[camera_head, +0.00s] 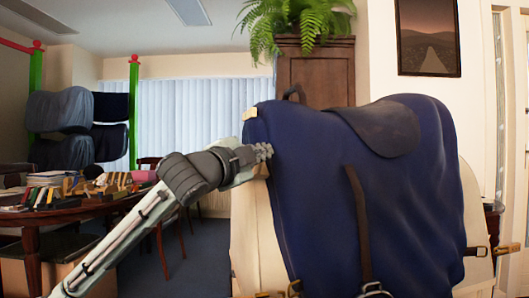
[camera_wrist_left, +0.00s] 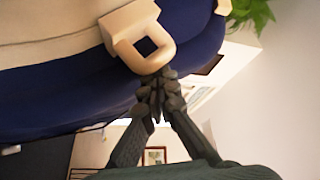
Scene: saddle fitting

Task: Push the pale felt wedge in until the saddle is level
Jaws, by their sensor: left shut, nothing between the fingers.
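A dark saddle (camera_head: 385,130) sits over a navy blue cloth (camera_head: 310,180) on a cream body-shaped stand (camera_head: 255,245). I cannot tell whether the saddle is level. A small pale piece (camera_head: 251,113), possibly the felt wedge, sticks out at the cloth's upper left edge. My left gripper (camera_head: 264,152) is shut and empty at the cloth's left edge, a little below that piece. In the left wrist view the shut fingertips (camera_wrist_left: 158,88) are close beneath a pale loop with a square hole (camera_wrist_left: 148,42); contact is unclear. My right gripper is not in view.
A brown strap (camera_head: 357,220) hangs down the cloth to a metal ring. A wooden table (camera_head: 70,212) with many small items stands at the left, near a green-posted rack (camera_head: 133,110) of draped cloths. A cabinet (camera_head: 318,75) with a fern stands behind.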

